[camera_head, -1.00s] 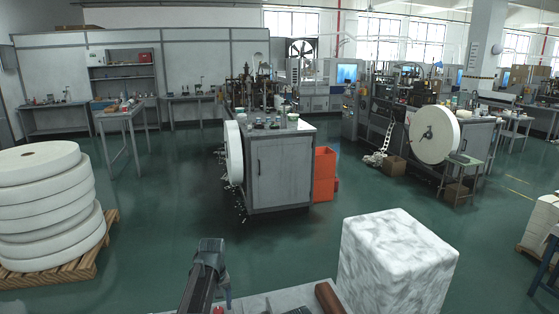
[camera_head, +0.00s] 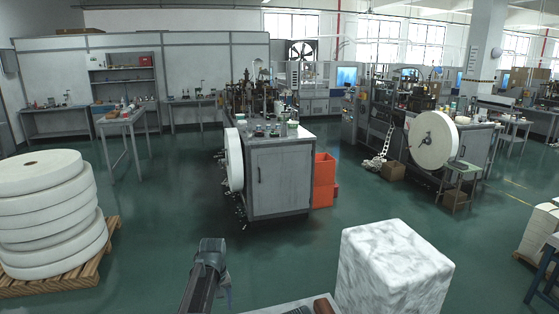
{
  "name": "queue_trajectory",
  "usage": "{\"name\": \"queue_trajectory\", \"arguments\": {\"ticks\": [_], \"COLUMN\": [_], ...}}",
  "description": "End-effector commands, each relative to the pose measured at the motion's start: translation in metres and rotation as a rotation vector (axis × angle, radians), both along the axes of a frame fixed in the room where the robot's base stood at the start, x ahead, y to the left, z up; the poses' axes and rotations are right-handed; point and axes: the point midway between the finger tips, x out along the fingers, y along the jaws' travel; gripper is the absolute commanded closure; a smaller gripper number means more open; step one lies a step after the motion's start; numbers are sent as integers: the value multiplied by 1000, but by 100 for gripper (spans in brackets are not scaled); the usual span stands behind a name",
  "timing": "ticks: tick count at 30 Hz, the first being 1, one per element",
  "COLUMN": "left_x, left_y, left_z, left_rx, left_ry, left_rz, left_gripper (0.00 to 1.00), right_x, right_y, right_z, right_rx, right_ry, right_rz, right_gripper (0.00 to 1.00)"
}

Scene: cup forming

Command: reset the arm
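A dark arm link of mine (camera_head: 207,272) rises from the bottom edge, left of the middle. Its bent end hangs above the floor, close to the table edge. I see no fingertips on it, and neither gripper shows in the head view. No object is seen held.
A white marbled block (camera_head: 392,268) stands at the bottom right, beside a partly cut-off tabletop (camera_head: 262,308) with a brown piece (camera_head: 324,305). A grey machine cabinet (camera_head: 280,178) and orange bins (camera_head: 323,180) stand ahead. White rolls (camera_head: 45,215) sit on a pallet at left. Green floor is open between.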

Motion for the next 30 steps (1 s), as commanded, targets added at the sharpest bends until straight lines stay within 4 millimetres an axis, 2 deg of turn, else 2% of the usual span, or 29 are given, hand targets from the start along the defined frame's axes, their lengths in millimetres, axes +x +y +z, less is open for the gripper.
{"name": "queue_trajectory", "arguments": {"ticks": [1,3,14,16,30], "left_x": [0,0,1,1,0], "left_y": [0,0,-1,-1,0], "left_z": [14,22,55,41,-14], "left_rx": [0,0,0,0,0], "left_ry": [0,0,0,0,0], "left_rz": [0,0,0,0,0], "left_gripper": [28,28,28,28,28], "right_x": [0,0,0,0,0], "right_y": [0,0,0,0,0], "right_z": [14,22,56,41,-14], "right_rx": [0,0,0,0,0], "right_ry": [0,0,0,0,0], "right_rz": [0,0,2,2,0], "right_gripper": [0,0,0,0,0]}}
